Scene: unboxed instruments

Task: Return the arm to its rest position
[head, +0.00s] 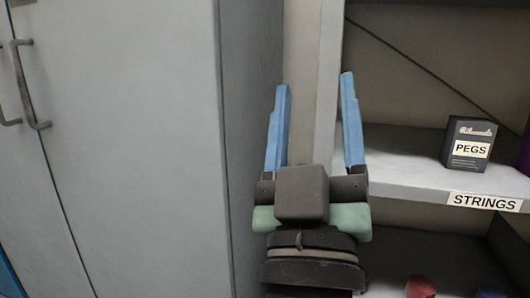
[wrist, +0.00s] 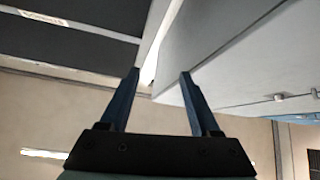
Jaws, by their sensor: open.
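My gripper (head: 315,88) is in the middle of the head view, with its two blue fingers pointing up and spread apart. Nothing is between the fingers. It stands in front of the gap between a grey cabinet and a shelf unit, and I see no contact with either. In the wrist view the gripper (wrist: 158,74) also shows its two fingers apart and empty, with the cabinet side and shelf undersides beyond them.
The grey cabinet (head: 130,130) with handles fills the left. On the right, a shelf (head: 400,175) labelled STRINGS holds a dark PEGS box (head: 469,145) and a purple object (head: 524,150) at the edge. A red object (head: 420,287) sits lower down.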

